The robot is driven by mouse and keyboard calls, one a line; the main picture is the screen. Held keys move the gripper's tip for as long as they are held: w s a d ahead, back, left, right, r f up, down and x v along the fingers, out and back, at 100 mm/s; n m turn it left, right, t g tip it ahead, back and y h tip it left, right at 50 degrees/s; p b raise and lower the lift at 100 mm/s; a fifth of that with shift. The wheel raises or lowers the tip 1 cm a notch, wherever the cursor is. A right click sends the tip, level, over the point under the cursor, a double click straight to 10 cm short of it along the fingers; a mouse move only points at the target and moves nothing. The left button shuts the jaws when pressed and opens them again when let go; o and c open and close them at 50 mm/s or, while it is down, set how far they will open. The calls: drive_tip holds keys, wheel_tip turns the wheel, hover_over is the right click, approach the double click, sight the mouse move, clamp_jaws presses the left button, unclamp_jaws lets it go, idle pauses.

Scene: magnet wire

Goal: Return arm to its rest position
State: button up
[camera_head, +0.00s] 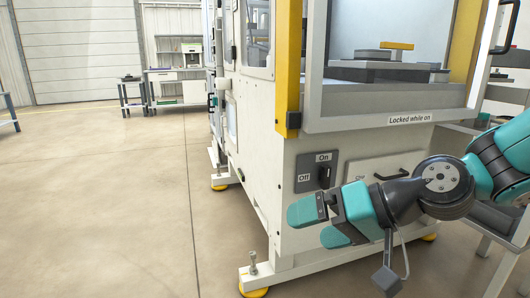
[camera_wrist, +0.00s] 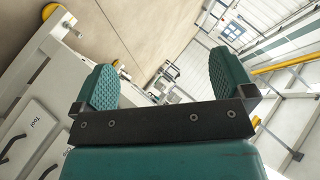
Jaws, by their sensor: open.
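My gripper (camera_head: 312,224) is open and empty in the head view, in front of the machine's lower front corner. Its two teal fingers point left and stand apart with nothing between them. In the wrist view my gripper (camera_wrist: 168,88) shows two teal ribbed pads well apart, with the floor and the far hall between them. My arm comes in from the right edge of the head view, bent low in front of the machine's panel. Whether the gripper touches the machine cannot be told; it appears apart from it.
The white machine (camera_head: 262,130) with yellow trim fills the middle. A rotary switch (camera_head: 325,176) marked On and Off sits just behind my gripper. A drawer (camera_head: 365,172) with a black handle is beside it. Open floor (camera_head: 110,200) lies to the left. A bench (camera_head: 172,88) stands far back.

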drive_tip(key=s+d+r+n+g+h+p, duration=0.2)
drive_tip(key=s+d+h, duration=0.1)
drive_tip(key=s, duration=0.4)
drive_tip(key=s+d+r+n+g+h+p, duration=0.2)
drive_tip(key=s+d+n+h, duration=0.1)
drive_tip(key=s, duration=0.5)
wheel_tip(320, 180, up, 38)
drive_tip(key=p, duration=3.7)
drive_tip(key=shift+d+f+m+h, duration=0.2)
drive_tip(key=shift+m+h, duration=0.1)
